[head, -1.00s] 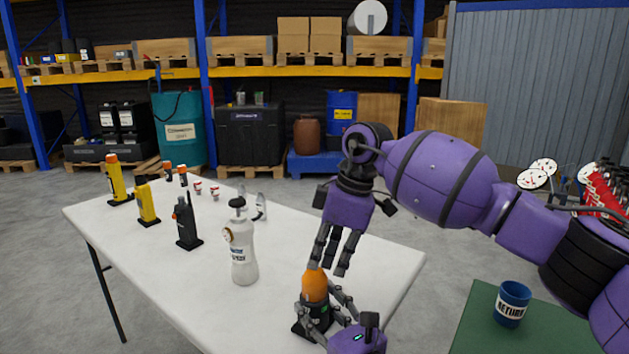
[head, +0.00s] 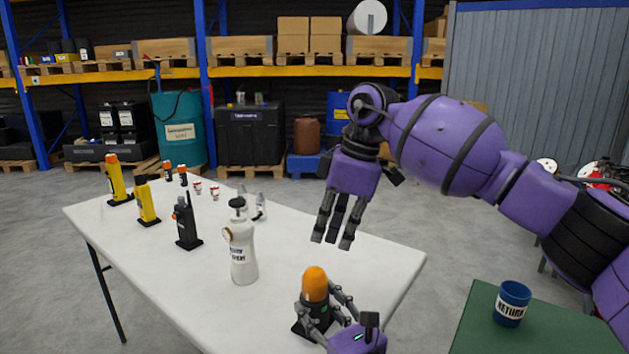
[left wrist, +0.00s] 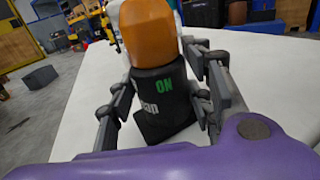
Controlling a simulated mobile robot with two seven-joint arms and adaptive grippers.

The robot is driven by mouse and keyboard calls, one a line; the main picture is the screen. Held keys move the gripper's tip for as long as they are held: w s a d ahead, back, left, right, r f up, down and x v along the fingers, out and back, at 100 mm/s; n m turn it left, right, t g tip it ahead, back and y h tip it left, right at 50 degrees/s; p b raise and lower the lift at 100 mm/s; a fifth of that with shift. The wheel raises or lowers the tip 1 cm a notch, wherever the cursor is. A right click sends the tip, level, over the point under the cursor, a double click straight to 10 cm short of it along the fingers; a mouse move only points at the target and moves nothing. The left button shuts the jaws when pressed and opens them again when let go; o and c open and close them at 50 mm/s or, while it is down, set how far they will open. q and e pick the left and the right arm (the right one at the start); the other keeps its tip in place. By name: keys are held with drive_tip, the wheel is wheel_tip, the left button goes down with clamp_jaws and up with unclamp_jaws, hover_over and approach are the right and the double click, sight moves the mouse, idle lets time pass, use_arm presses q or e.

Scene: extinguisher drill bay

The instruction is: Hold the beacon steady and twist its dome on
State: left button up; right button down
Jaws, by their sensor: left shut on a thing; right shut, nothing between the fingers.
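The beacon has a black base (left wrist: 160,92) with a green "ON" mark, and an orange dome (head: 315,283) that sits upright on top of it. The dome also fills the top middle of the left wrist view (left wrist: 148,32). My left gripper (head: 324,312) is shut around the black base at the table's near edge, with fingers on both sides. My right gripper (head: 333,240) is shut and empty, pointing down above and a little behind the dome, clear of it. Whether the dome is fully locked cannot be seen.
A white bottle (head: 242,255) stands on the white table (head: 190,290) left of the beacon. A black radio (head: 186,222) and yellow devices (head: 147,204) stand farther left. A blue "RETURN" cup (head: 512,303) stands on a green table (head: 480,335) at right.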

use_arm(q)
drive_tip(key=o, duration=1.6)
